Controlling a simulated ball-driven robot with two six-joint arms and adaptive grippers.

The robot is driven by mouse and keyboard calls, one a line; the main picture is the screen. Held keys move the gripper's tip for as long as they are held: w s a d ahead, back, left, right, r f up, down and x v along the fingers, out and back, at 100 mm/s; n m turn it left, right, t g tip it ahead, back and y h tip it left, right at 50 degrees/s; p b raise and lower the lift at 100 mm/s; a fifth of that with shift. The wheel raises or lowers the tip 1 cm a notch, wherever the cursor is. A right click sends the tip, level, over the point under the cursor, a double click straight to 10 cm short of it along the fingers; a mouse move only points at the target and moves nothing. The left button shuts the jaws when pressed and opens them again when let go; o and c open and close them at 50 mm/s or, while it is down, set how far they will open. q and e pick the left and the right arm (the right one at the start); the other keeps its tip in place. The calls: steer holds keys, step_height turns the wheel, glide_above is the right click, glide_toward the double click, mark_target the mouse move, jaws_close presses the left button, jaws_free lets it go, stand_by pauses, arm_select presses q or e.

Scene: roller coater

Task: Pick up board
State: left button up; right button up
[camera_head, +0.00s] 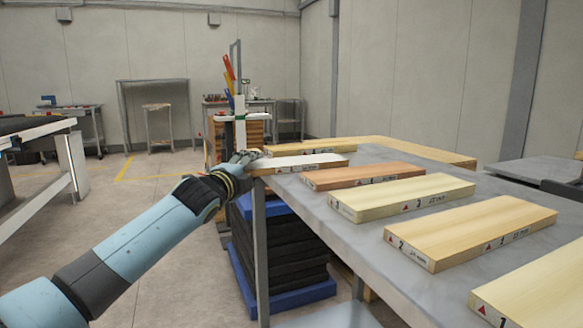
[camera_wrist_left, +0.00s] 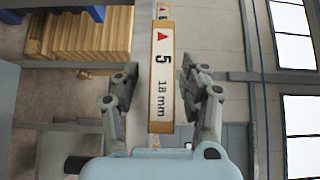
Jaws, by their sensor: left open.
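Several boards lie in a row on the grey table (camera_head: 365,232). The pale board marked 5 and 18 mm (camera_head: 305,161) has its end at the table's left edge, and this labelled end (camera_wrist_left: 162,80) faces me in the left wrist view. My left gripper (camera_head: 243,158) is at that end, open. In the left wrist view its fingers (camera_wrist_left: 163,92) stand on both sides of the board end with gaps visible. I cannot tell how far they reach along the board. My right gripper is not in view.
Nearer boards are a reddish one (camera_head: 362,175), board 3 (camera_head: 405,194), board 2 (camera_head: 475,228) and board 1 (camera_head: 545,285). Another board (camera_head: 312,148) lies just beyond. Dark stacked material with blue ends (camera_head: 275,255) stands below the table edge. Floor at the left is open.

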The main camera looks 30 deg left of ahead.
arm_select(q)
steer(key=shift+w+a, duration=0.1)
steer(key=shift+w, duration=0.35)
steer(key=shift+c, duration=0.2)
jaws_close()
steer(key=shift+r, duration=0.1)
